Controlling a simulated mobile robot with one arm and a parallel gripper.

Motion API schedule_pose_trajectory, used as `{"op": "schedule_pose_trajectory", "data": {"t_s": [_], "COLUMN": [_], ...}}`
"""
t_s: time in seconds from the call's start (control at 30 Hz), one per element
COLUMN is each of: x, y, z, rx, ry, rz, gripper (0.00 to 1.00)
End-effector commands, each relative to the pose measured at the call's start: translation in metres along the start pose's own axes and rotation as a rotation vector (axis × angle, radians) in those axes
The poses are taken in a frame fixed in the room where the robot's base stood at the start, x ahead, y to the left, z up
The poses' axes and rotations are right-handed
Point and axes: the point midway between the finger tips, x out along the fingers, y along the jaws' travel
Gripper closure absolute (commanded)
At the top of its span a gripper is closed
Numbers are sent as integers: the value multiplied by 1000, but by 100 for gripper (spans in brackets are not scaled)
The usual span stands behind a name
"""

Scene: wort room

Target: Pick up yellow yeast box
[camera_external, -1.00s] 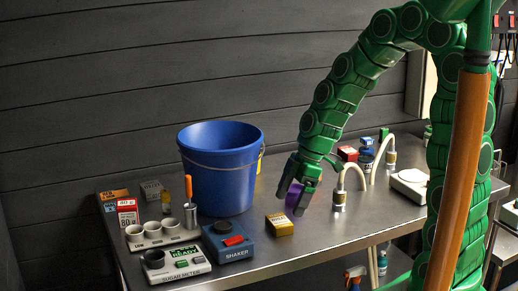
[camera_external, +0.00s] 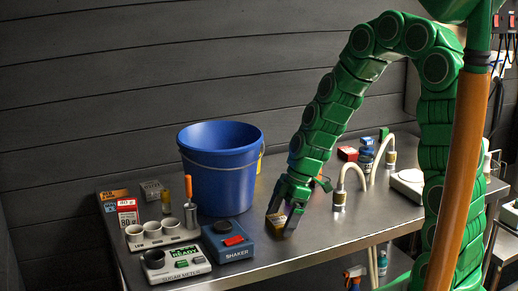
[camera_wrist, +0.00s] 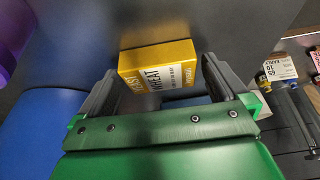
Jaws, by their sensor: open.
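The yellow yeast box (camera_wrist: 160,68) lies on the steel table in the wrist view, its printed label facing the camera. In the external view the box (camera_external: 279,219) is mostly hidden by my fingers, in front of the blue bucket and to the right of the shaker. My gripper (camera_external: 281,222) is open and low over the box, pointing down. In the wrist view my gripper (camera_wrist: 158,85) has a dark finger on each side of the box. I cannot tell whether either finger touches it.
The blue bucket (camera_external: 219,170) stands behind and left of my gripper, and the blue shaker (camera_external: 228,240) is close on the left. Curved pipes with metal ends (camera_external: 339,200) stand close on the right. A purple thing (camera_wrist: 8,40) shows at the wrist view's left edge.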

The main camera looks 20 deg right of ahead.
Motion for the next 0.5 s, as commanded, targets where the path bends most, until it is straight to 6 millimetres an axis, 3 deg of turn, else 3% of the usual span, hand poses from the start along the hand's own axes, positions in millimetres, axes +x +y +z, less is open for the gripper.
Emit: {"op": "schedule_pose_trajectory", "data": {"t_s": [0.07,0.37,0.5], "x": [0,0,0], "y": [0,0,0], "z": [0,0,0], "rx": [0,0,0], "ry": [0,0,-1], "rz": [0,0,0], "gripper": [3,49,50]}}
